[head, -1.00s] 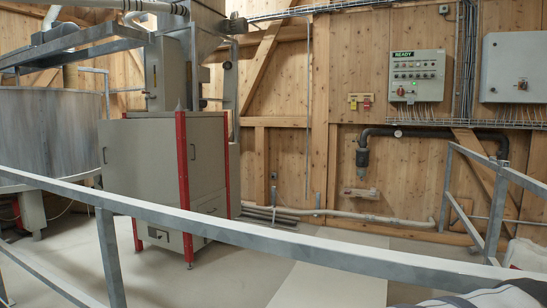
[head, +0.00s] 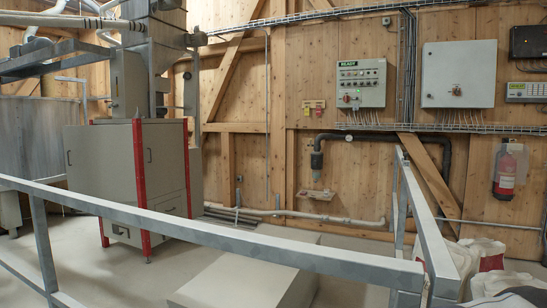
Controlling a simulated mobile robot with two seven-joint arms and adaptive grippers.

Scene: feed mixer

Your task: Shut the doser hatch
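A grey cabinet with red corner posts (head: 141,180) stands at left beyond the railing in the head view. Its left-hand grey door panel (head: 98,165) has a handle near its left edge. The panel reaches out past the left post and covers part of it, so it looks swung open. The right-hand panel (head: 166,165) with a dark handle looks flush. I cannot tell for certain which panel is the doser hatch. Neither of my grippers is in view.
A galvanised railing (head: 210,231) crosses in front of the cabinet, with another rail (head: 425,225) at right. A low pale block (head: 245,280) lies beyond it. Filled sacks (head: 485,258) sit at lower right. A control panel (head: 361,83) and a fire extinguisher (head: 505,172) hang on the wall.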

